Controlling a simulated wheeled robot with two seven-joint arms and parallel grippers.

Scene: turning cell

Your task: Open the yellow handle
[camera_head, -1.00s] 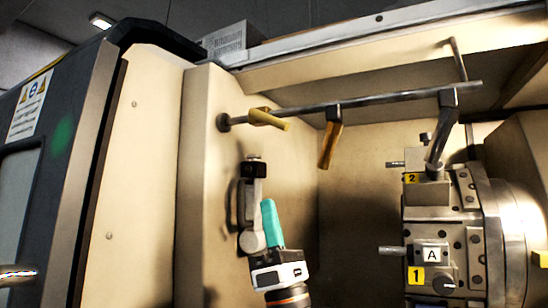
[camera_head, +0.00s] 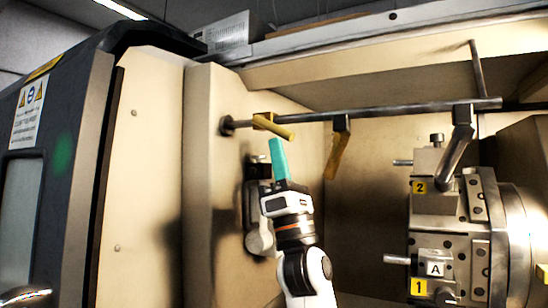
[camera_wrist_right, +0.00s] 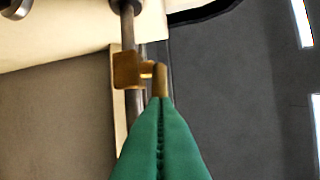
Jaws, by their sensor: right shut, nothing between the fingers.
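A yellow handle (camera_head: 273,125) sits on the horizontal metal rod (camera_head: 385,112) close to the rod's left end. A second yellow handle (camera_head: 336,155) hangs from the same rod further right. My right gripper (camera_head: 275,142), with teal fingers, is shut and empty, pointing up with its tips just below the left yellow handle. In the right wrist view, the shut green fingers (camera_wrist_right: 160,102) lie in line with a yellow handle (camera_wrist_right: 160,78) and its block on the rod; the tips overlap its end in the picture. I cannot tell whether they touch. My left gripper is out of view.
The machine's turret (camera_head: 450,235), with tool holders, stands at the right. A metal lever (camera_head: 460,142) hangs from the rod above it. A dark fixture (camera_head: 258,200) on the cream wall is behind my right gripper. The dark door (camera_head: 60,140) is at the left.

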